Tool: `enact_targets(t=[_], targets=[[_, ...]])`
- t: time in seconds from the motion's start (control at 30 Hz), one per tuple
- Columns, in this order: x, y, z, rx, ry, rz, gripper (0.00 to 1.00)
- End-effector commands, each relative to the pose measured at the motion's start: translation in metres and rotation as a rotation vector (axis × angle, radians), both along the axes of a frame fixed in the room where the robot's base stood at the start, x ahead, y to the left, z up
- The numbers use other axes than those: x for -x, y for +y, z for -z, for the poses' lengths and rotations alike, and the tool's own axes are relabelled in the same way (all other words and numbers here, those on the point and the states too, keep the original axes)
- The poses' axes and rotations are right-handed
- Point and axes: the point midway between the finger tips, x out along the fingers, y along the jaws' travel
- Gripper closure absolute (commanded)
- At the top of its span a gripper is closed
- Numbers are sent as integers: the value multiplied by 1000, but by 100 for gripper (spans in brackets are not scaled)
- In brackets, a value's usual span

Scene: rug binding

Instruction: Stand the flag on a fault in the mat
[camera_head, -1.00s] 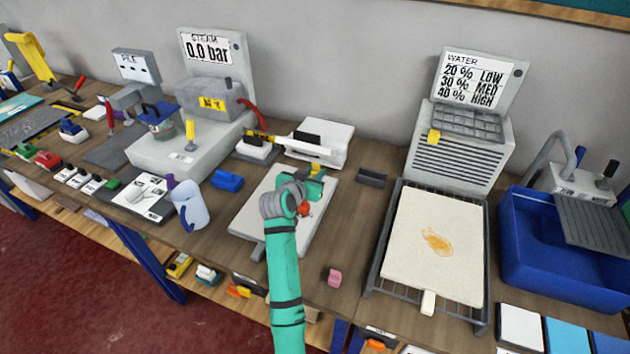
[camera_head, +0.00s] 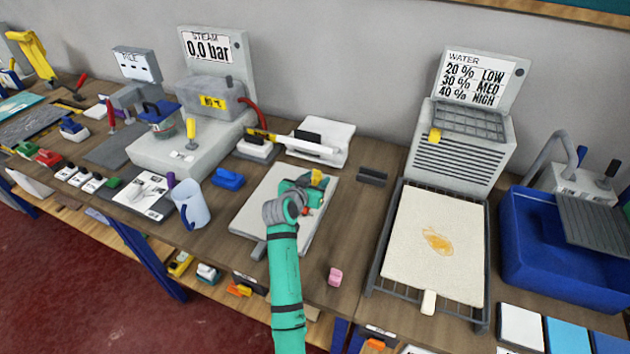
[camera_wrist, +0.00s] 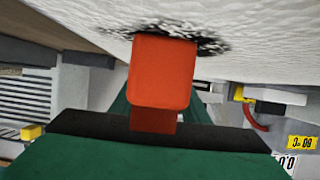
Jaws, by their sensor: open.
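The red flag (camera_wrist: 162,75) shows as a red block in the wrist view, its far end over a dark, scorched-looking patch (camera_wrist: 205,42) on the white mat (camera_wrist: 270,30). I cannot tell for certain whether it touches the mat. In the head view the pale mat (camera_head: 262,203) lies on the bench, and a little of the flag's red (camera_head: 306,211) shows beside my gripper (camera_head: 303,193). My gripper is open, low over the mat, its dark pad (camera_wrist: 90,128) close behind the flag. My wrist hides the patch in the head view.
A second pale mat (camera_head: 410,240) with an orange stain (camera_head: 437,241) lies on a rack at the right. A mug (camera_head: 192,205), a blue block (camera_head: 228,179), a dark holder (camera_head: 372,176) and a pink block (camera_head: 335,277) stand around. The blue sink (camera_head: 530,240) is farther right.

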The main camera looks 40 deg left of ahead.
Motion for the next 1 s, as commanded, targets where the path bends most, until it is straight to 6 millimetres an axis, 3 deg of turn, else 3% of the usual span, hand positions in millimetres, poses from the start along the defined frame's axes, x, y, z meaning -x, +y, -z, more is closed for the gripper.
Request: enact_targets(t=[0.17, 0.7, 1.0], targets=[[7, -1, -6, -1, -2, -1, 58], [93, -22, -42, -1, -1, -1, 58], [108, -26, -49, -1, -1, -1, 58]])
